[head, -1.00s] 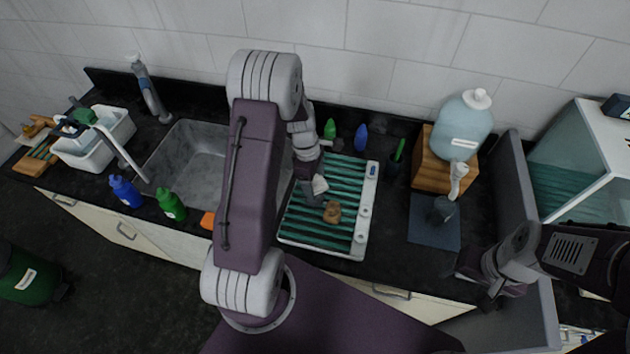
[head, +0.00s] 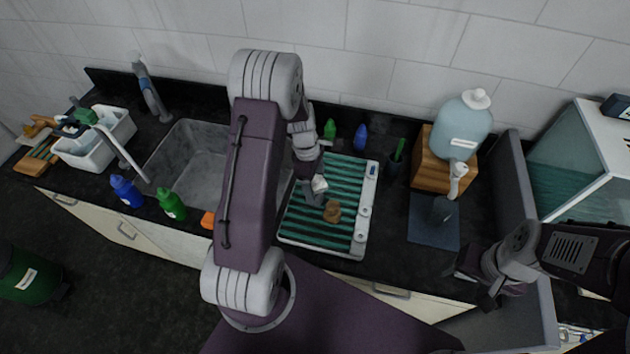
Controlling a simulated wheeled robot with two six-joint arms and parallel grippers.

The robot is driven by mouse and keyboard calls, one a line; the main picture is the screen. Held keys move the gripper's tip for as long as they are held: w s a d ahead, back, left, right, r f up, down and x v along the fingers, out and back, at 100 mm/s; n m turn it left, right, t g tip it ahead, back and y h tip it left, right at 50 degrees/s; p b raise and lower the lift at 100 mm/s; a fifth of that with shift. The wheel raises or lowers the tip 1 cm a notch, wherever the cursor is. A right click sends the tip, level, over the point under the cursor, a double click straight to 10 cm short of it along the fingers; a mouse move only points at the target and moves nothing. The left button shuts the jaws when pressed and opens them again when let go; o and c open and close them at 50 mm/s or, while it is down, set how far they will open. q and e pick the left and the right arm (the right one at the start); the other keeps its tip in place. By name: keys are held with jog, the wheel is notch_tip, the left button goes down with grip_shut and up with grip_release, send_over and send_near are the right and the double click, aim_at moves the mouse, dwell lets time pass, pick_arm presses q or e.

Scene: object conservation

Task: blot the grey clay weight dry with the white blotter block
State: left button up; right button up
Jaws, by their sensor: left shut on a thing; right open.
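My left gripper (head: 314,195) is over the green ribbed draining tray (head: 299,228), shut on a small white block (head: 319,183) that looks like the blotter. A small brown lump (head: 332,212) sits on the tray just to the right of and below the gripper tips. I cannot tell whether the block or fingers touch it. No clearly grey weight shows on the tray; it may be hidden by the gripper or arm. My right gripper (head: 489,291) is open and empty at the lower right, away from the tray.
The sink (head: 191,163) is left of the tray, partly behind my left arm. Blue (head: 126,191) and green (head: 171,204) bottles stand at the front edge.

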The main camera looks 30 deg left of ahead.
pick_arm(q)
notch_tip(320, 180, up, 7)
jog(key=p, duration=0.7)
dwell(0.4)
